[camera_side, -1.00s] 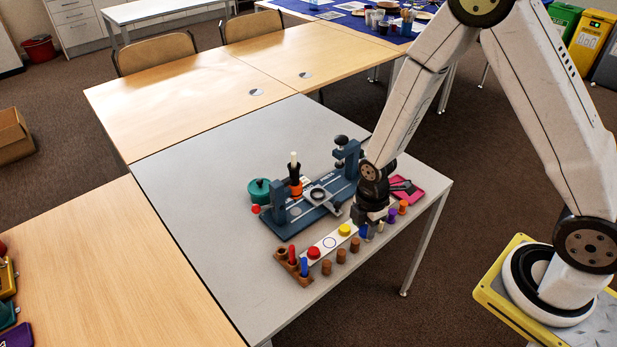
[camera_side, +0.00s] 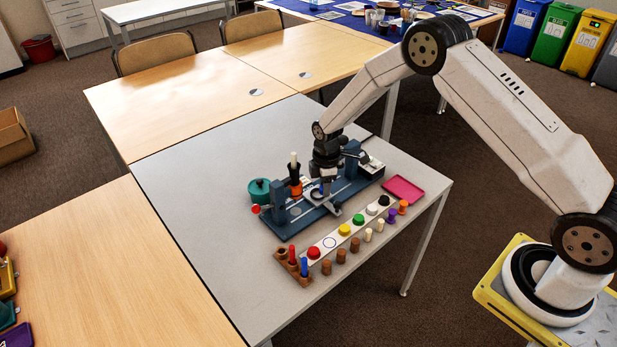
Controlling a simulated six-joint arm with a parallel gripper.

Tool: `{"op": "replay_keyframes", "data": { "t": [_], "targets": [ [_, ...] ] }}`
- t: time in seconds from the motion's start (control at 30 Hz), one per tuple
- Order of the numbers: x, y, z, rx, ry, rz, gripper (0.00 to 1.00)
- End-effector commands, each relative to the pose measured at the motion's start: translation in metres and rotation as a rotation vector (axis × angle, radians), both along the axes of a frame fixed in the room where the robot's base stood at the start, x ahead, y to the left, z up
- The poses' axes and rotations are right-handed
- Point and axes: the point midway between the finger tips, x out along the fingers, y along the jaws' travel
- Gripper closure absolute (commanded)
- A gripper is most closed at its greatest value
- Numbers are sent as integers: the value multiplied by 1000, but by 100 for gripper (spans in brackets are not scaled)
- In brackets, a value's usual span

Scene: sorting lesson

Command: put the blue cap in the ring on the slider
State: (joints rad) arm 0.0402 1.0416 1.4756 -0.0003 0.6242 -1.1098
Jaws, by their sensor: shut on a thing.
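My gripper (camera_side: 326,190) points down over the grey slider (camera_side: 324,207) on the dark blue press base (camera_side: 292,228). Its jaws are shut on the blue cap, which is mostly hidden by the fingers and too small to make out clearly. The slider's ring is largely covered by my gripper, so I cannot tell whether the cap is inside it or just above it.
A white strip (camera_side: 322,247) in front carries red, yellow, green, white and black caps, with one empty circle. Several pegs stand before it. A teal pot (camera_side: 259,190) is left of the base; a pink tray (camera_side: 403,189) lies right.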

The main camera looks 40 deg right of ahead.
Motion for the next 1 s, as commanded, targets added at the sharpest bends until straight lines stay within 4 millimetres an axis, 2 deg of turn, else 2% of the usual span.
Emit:
{"op": "replay_keyframes", "data": {
  "t": [0.2, 0.5, 1.0],
  "targets": [
    [28, -13, -3, 0, 0, -63, 100],
    [53, -26, -5, 0, 0, -128, 100],
    [59, -30, -6, 0, 0, -145, 100]
  ]
}}
